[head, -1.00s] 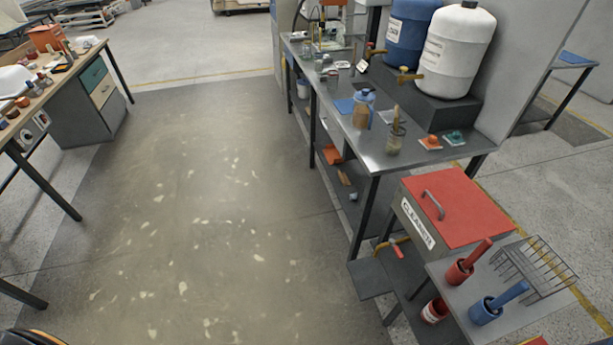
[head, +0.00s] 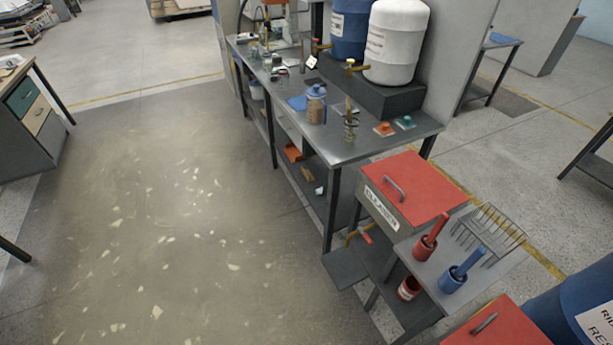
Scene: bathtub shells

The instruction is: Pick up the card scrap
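I cannot pick out the card scrap with certainty in the head view. Many pale flecks lie over the dark floor (head: 180,230), and they look like floor markings or chips. On the lower shelf under the metal bench are an orange scoop-like item (head: 293,153), a small brown item (head: 307,173) and a small pale item (head: 320,189), too small to name surely. Neither of my grippers is in view.
The metal bench (head: 345,150) carries a blue drum (head: 350,25), a white drum (head: 397,45) and a jar (head: 316,105). A red-lidded cleaner box (head: 415,183) and a side shelf (head: 420,250) stand nearer. A drawer desk (head: 30,120) is at left. The floor between is open.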

